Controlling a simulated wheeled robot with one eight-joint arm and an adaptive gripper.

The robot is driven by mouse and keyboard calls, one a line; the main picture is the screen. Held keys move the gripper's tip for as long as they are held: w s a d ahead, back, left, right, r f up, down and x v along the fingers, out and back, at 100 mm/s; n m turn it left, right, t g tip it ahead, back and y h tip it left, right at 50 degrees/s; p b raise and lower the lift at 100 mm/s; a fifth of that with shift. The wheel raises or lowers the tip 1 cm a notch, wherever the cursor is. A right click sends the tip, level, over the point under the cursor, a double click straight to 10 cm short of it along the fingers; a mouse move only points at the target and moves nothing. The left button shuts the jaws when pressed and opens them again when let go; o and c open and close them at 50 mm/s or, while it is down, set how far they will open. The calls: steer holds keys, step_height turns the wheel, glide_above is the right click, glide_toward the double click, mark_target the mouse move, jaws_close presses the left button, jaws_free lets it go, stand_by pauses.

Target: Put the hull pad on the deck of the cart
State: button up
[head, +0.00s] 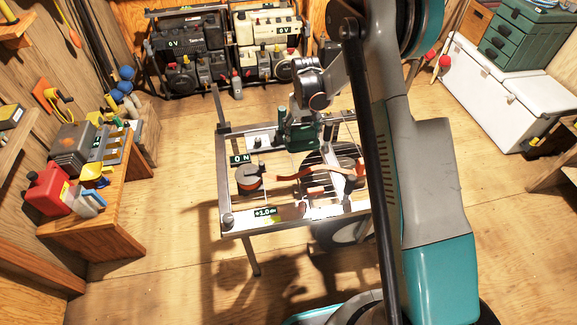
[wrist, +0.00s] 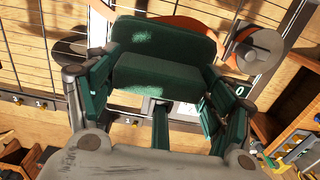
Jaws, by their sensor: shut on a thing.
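The hull pad is a dark green padded block (wrist: 160,68), held between the fingers of my gripper (wrist: 158,88) in the wrist view. In the head view the green pad (head: 301,135) shows under my gripper (head: 305,116), near the far side of a metal-framed stand with open bars, which looks like the cart (head: 224,180). I cannot tell whether the pad touches the frame. My gripper's fingers are shut on it from both sides. My arm hides the frame's right part.
An orange strap (head: 290,176) and a round reel-like part (head: 248,178) are on the frame. A bench (head: 100,200) with a red can (head: 47,190) stands left. A white chest (head: 500,95) stands right. Open floor lies between the bench and frame.

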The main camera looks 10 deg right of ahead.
step_height(320, 180, down, 16)
steer(key=b, duration=0.5)
steer(key=shift+f, duration=0.2)
steer(key=shift+f, duration=0.15)
steer(key=o, duration=1.2)
